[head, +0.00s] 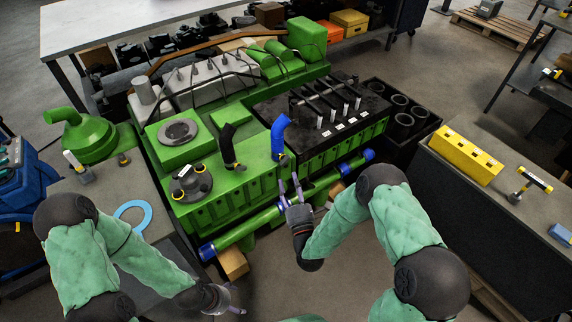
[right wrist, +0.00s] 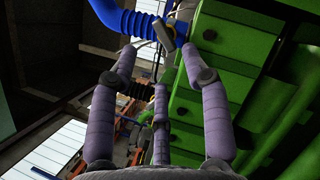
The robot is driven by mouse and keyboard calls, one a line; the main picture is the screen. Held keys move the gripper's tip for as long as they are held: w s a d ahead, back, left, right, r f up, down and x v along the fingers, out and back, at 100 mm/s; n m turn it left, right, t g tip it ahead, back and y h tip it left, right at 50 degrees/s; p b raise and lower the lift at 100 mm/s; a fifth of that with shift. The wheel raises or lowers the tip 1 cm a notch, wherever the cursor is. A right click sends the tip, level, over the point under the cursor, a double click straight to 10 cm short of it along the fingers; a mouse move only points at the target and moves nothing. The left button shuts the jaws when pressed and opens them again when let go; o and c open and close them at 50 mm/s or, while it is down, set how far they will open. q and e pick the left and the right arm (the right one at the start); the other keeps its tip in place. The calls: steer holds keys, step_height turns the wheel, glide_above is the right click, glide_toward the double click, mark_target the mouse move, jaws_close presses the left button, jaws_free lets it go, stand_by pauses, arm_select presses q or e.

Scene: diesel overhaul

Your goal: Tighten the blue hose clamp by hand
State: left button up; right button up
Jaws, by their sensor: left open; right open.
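A ribbed blue hose (head: 279,132) rises from the green engine's near side, with a blue fitting or clamp (head: 283,158) at its lower end. In the right wrist view the blue hose (right wrist: 130,20) ends at the clamp, where a pale grey tab (right wrist: 164,33) sticks out. My right gripper (head: 291,182) is open and empty, its fingers pointing up just below the clamp. In the right wrist view its fingertips (right wrist: 158,52) spread to either side of the tab, apparently not touching it. My left gripper (head: 231,300) is open and empty, low at the bottom centre, away from the engine.
The green engine (head: 215,195) fills the middle. A black hose (head: 228,145) stands left of the blue one. A green pipe (head: 245,228) with blue ends runs along the engine's near side, close to my right gripper. A workbench with a yellow block (head: 467,157) stands right.

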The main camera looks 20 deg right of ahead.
mark_target(286, 162)
steer(key=b+x, duration=0.1)
steer(key=x, duration=0.6)
steer(key=shift+w, duration=0.2)
jaws_close()
